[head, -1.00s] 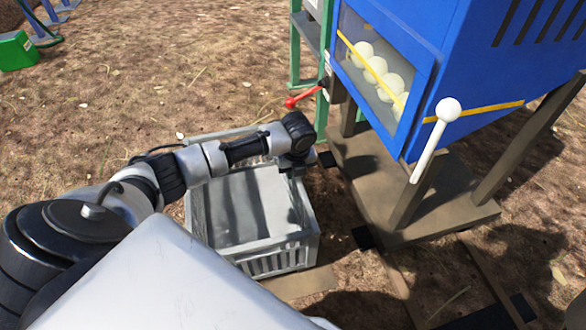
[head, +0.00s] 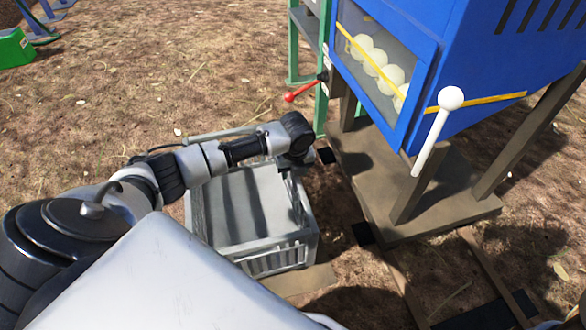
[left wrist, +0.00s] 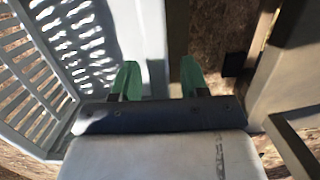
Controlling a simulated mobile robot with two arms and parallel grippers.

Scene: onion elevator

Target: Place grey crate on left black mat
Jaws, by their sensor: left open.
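The grey crate (head: 280,258) sits on the ground beyond my left arm, which crosses its far part in the head view. Its slatted wall and pale rim also show in the left wrist view (left wrist: 137,25). My left gripper (left wrist: 160,80) is open, with its green fingers on either side of the crate's rim. In the head view the fingers are mostly hidden at the crate's right edge. Black patches lie by the wooden stand, one near its front left corner (head: 363,234) and a larger one at lower right (head: 485,314); I cannot tell which is the left mat. My right gripper is out of view.
A blue machine (head: 475,60) with white balls behind a window stands on a wooden base (head: 440,215), close to the crate's right. A white-knobbed lever (head: 437,130) and a red lever (head: 302,92) stick out. Open dry ground lies to the left.

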